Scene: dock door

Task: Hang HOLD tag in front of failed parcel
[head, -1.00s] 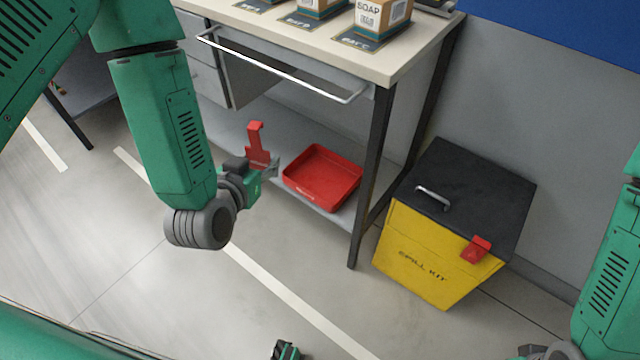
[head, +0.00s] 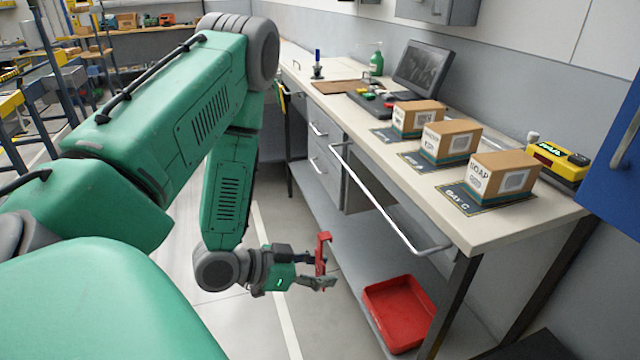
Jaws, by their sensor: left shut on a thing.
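My left gripper (head: 318,281) is shut on the red HOLD tag (head: 322,252), a hooked strip held upright. They are in front of the bench, lower than its top and apart from it. Three brown parcels stand in a row on dark mats on the bench: the near one (head: 503,178) on the mat marked BAY C, the middle one (head: 450,142) and the far one (head: 417,117). I cannot tell which parcel failed. A silver rail (head: 384,205) runs along the bench front below the parcels, with no tag on it. My right gripper is out of view.
The bench top (head: 350,125) also bears a dark screen (head: 423,68), a yellow device (head: 558,160) and a green bottle (head: 376,64). A red tray (head: 399,312) sits on the lower shelf. A blue panel (head: 615,170) is at right. The floor left of the bench is open.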

